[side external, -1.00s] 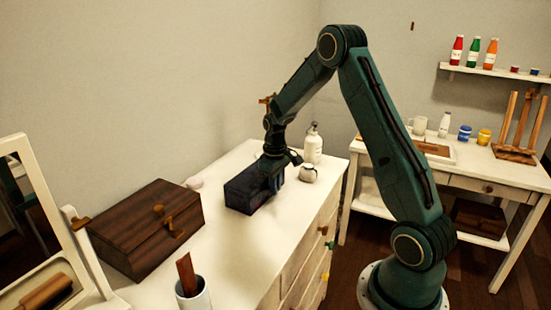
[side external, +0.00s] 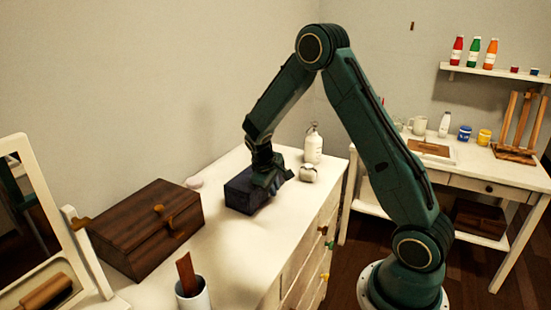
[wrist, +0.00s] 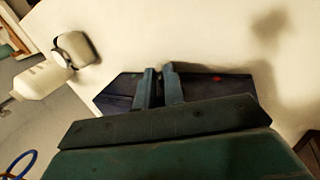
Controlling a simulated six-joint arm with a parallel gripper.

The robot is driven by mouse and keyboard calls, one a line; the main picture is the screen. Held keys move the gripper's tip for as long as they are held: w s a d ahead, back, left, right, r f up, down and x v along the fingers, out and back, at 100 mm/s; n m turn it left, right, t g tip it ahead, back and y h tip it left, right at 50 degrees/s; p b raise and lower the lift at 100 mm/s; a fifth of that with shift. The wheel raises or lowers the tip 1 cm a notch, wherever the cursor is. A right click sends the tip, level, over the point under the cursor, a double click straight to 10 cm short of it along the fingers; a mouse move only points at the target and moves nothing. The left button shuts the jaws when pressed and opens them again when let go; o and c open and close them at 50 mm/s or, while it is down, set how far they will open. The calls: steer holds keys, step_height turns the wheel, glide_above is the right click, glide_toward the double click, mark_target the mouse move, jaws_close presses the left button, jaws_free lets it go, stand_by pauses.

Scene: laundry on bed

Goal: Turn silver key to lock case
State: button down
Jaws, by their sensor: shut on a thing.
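The case is a small dark blue box (side external: 243,194) standing on the white dresser. In the wrist view the case (wrist: 232,88) lies under my gripper, with a small red mark on its right part. My gripper (side external: 273,182) is at the case's right side, tilted. In the wrist view the two fingers of my gripper (wrist: 159,72) are close together over the case, with a narrow gap. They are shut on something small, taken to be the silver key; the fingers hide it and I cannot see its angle.
The white dresser top (side external: 225,250) is clear in front of the case. A white bottle (side external: 313,148) and a small round white jar (side external: 308,172) stand close behind and right. A brown wooden box (side external: 145,228) and a white cup (side external: 193,295) are at left.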

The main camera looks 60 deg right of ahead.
steer(key=c, duration=1.6)
jaws_free()
steer(key=shift+a+r, duration=0.1)
steer(key=shift+r, duration=0.05)
steer(key=v, duration=1.3)
steer(key=shift+r, duration=0.25)
